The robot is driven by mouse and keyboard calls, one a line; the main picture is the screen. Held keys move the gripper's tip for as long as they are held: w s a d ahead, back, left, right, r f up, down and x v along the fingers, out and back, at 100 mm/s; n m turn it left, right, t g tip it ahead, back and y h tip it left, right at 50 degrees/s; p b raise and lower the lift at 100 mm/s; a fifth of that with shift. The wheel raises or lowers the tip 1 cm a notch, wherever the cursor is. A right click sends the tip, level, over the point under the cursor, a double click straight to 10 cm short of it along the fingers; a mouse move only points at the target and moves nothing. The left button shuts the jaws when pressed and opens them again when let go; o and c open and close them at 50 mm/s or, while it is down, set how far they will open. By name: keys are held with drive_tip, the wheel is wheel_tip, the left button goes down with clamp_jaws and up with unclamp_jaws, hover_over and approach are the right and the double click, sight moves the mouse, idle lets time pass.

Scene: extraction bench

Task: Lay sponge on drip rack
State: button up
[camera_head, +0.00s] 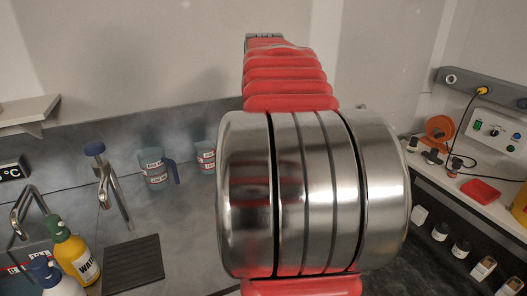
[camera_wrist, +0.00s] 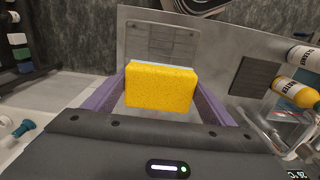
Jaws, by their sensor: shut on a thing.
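A yellow sponge (camera_wrist: 160,86) with a pale back edge is held between the two purple fingers of my gripper (camera_wrist: 162,88) in the wrist view. The fingers press on its left and right ends. A dark ribbed panel, which looks like the drip rack (camera_wrist: 255,77), lies on the grey bench to the right of the sponge in that view. In the head view the rack (camera_head: 133,263) lies flat and bare at the lower left. My arm hides the gripper and sponge in the head view.
A yellow wash bottle (camera_head: 73,253) and a blue-capped white bottle (camera_head: 45,276) stand left of the rack, with a tap (camera_head: 110,180) behind. Blue jugs (camera_head: 154,167) stand at the back. A slotted grey area (camera_wrist: 162,40) shows beyond the sponge.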

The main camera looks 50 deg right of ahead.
drive_tip(key=shift+f, duration=9.5)
drive_tip(key=o, duration=1)
drive_tip(key=shift+r, duration=0.1)
drive_tip(key=shift+r, duration=7.9)
